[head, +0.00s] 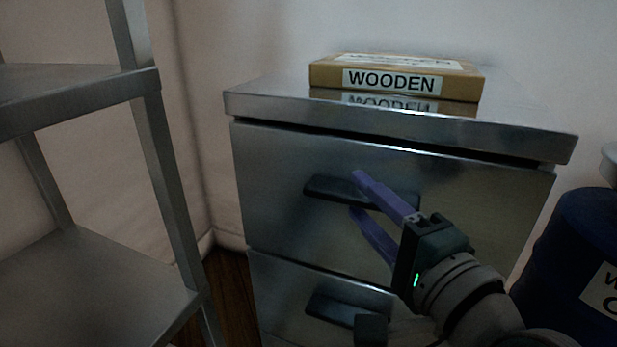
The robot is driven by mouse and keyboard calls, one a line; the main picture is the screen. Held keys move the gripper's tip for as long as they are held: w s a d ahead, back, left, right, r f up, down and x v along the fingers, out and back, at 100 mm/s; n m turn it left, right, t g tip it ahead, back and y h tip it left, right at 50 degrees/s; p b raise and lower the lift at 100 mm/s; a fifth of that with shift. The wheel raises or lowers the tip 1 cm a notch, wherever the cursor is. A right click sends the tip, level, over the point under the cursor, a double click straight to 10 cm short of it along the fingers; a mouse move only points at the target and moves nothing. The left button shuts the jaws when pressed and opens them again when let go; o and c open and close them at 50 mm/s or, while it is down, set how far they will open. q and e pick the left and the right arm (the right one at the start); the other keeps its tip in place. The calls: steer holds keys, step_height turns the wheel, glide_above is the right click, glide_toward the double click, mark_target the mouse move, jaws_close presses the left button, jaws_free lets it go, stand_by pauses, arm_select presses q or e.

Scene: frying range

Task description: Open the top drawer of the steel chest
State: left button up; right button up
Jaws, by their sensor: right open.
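The steel chest (400,118) stands in the middle of the head view. Its top drawer (270,165) looks shut, with a dark bar handle (328,190) across its front. A lower drawer (275,275) with a similar dark handle (335,308) is below it. My right gripper (357,194) is open, its two purple fingers pointing up and left at the top handle. One finger lies in front of the handle and the other just below it; I cannot tell whether they touch it. The gripper hides part of the handle. My left gripper is not in view.
A box labelled WOODEN (395,75) lies on top of the chest. A metal shelf rack (80,95) stands to the left, with a narrow floor gap (230,290) between it and the chest. A dark blue barrel (570,250) stands close on the right.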

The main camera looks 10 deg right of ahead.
steer(key=shift+w+a, duration=0.2)
steer(key=shift+w, duration=0.65)
steer(key=shift+c, duration=0.4)
jaws_close()
stand_by(0.4)
